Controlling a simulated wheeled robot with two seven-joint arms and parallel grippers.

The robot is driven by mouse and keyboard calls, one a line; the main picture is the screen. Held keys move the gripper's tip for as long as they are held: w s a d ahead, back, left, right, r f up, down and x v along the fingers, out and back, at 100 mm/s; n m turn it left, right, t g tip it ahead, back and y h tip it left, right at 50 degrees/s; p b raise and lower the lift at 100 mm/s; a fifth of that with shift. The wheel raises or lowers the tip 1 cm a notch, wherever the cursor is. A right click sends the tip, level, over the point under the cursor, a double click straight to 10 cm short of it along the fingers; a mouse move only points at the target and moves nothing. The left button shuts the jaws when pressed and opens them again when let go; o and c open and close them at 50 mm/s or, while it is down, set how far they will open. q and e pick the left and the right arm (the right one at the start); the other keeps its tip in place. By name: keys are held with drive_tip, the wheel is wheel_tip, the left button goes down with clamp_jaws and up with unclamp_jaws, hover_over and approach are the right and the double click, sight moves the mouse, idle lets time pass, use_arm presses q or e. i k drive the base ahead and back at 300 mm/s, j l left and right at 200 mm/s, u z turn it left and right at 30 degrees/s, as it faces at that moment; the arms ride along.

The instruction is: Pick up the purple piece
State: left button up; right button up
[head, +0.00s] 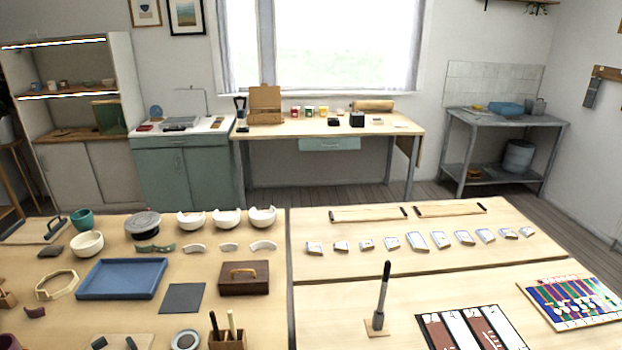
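A small dark reddish-purple curved piece (35,312) lies on the left table near its left side, below a cream angular ring (57,285). A larger dark purple-red rounded object (10,342) is cut off at the bottom left corner. I cannot tell for certain which of them is the purple piece. Neither of my grippers is in view.
A blue tray (122,279), a dark grey square (182,298) and a brown wooden box (244,278) stand on the left table. White broken bowls (226,219) line its back. The right table holds a row of pale shards (415,241) and a dark upright tool (382,295).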

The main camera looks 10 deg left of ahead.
sight(40, 312)
drive_tip(key=u, duration=2)
